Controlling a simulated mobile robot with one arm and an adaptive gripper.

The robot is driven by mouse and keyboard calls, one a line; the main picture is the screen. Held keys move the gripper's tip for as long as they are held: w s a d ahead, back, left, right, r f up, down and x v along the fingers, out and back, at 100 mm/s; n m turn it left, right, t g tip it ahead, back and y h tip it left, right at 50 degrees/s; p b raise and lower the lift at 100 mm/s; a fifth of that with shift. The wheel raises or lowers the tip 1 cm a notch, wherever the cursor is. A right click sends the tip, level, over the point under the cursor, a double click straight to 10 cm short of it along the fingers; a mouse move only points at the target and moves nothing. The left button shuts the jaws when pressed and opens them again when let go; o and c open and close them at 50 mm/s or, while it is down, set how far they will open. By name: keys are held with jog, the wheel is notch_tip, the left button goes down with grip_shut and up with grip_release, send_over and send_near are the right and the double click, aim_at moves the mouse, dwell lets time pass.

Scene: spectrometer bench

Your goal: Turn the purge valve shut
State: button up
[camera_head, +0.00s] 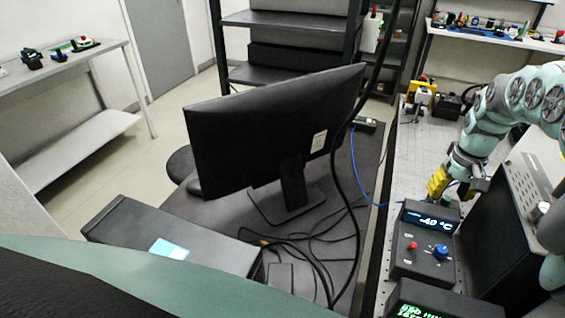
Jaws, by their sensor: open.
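My gripper (458,187), with yellow and dark parts at its end, hangs at the right over the perforated bench top. It is open, just behind a dark control box (425,240) with a lit "-40 °C" display. I cannot make out the purge valve for certain. A small green part (445,203) shows just below my gripper, and I cannot tell whether the two touch. A thin blue tube (356,165) runs down and then right toward the same spot. What lies between or behind the fingers is hidden.
The control box carries a blue knob (440,251) and a red knob (412,245). A second box with a green display (425,312) stands nearer. A tall dark housing (485,240) is close on the right. A monitor (270,130) and cables fill the left desk.

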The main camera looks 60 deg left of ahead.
aim_at(448, 198)
notch_tip(448, 198, up, 8)
jog(key=shift+w+d+f, duration=0.1)
jog(key=shift+w+d, duration=0.05)
jog(key=shift+r, duration=1.1)
jog(key=shift+r, duration=0.15)
